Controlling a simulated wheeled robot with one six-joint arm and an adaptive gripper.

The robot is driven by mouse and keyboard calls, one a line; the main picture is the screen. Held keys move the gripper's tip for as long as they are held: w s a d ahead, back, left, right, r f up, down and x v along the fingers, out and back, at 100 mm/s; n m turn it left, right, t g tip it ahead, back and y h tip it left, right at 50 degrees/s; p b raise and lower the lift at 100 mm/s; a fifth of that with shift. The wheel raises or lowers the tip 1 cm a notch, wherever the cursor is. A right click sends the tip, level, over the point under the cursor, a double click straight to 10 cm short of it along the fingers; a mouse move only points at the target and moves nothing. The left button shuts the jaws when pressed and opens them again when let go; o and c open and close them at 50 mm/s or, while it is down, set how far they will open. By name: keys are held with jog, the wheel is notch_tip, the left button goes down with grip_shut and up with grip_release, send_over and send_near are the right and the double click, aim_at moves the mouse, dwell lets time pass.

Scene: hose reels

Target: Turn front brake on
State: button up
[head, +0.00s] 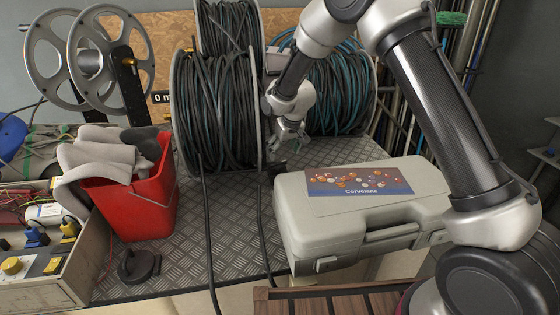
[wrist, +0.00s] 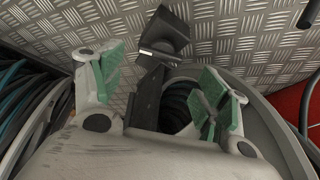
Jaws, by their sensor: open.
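The front reel (head: 215,120), wound with black hose, stands upright in the middle of the head view. My gripper (head: 290,140) is at its right side, low and close to the metal deck. In the wrist view my gripper (wrist: 160,78) is open, with green pads on both fingers. A dark flat lever-like part (wrist: 147,98) shows between the fingers, and a black block (wrist: 164,35) lies just beyond it over the deck. These look like the brake parts, but I cannot tell their setting. Neither finger visibly grips them; contact is unclear. The lever's lower end is hidden by my gripper.
A grey case (head: 365,225) stands on the right front of the deck. A red bucket (head: 130,190) with grey cloths is at left. A reel with teal hose (head: 335,90) stands behind my gripper. Loose hoses hang over the deck's front edge.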

aim_at(279, 163)
jog(key=x, duration=0.7)
jog(key=shift+w+a+f, duration=0.15)
jog(key=shift+a+f, duration=0.05)
jog(key=shift+f, duration=0.15)
jog(key=shift+d, duration=0.1)
jog(key=c, duration=0.7)
